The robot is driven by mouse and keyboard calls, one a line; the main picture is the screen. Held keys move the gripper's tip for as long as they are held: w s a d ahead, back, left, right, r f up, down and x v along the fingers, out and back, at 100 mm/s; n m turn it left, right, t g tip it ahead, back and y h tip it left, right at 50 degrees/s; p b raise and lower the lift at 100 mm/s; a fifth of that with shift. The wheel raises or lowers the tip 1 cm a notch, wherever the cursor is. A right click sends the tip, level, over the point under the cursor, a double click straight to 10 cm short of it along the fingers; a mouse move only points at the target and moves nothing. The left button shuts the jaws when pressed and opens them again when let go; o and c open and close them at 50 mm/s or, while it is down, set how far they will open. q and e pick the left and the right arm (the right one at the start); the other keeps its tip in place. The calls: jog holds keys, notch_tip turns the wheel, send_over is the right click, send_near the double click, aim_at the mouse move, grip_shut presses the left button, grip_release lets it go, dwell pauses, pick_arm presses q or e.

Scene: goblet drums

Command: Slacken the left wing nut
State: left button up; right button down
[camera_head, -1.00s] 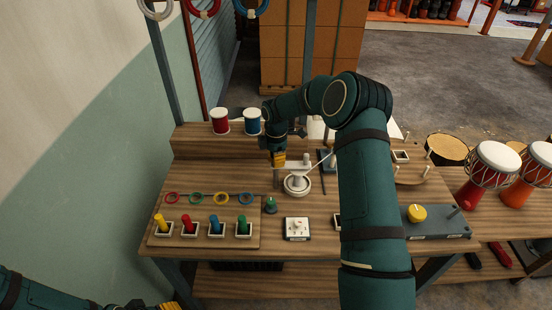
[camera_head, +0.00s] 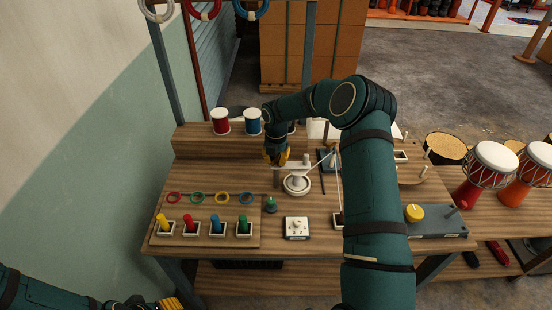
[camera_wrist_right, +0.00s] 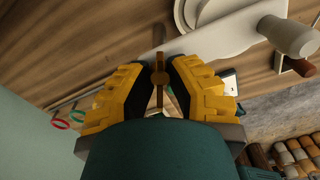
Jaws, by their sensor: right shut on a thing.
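A small brown wing nut (camera_wrist_right: 160,78) stands between the yellow pads of my right gripper (camera_wrist_right: 160,72) in the right wrist view. The gripper is shut on it, with a pad on each side. In the head view my right gripper (camera_head: 277,157) points down at the left end of a white fixture (camera_head: 297,183) with a round base. The gripper hides the wing nut there. The white fixture's long bar (camera_wrist_right: 120,73) runs behind the nut in the wrist view. My left gripper (camera_head: 168,303) shows only a yellow part at the bottom edge, so its jaws cannot be judged.
A green knob (camera_head: 270,204) and a white switch box (camera_head: 296,228) stand in front of the fixture. A board with coloured pegs and rings (camera_head: 205,242) lies at left. A yellow knob (camera_head: 414,213) is at right.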

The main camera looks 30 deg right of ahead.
aim_at(276, 161)
jog(key=shift+n+p, duration=0.3)
jog(key=shift+n, duration=1.7)
jog(key=c, duration=0.8)
grip_release()
notch_tip(276, 161, up, 12)
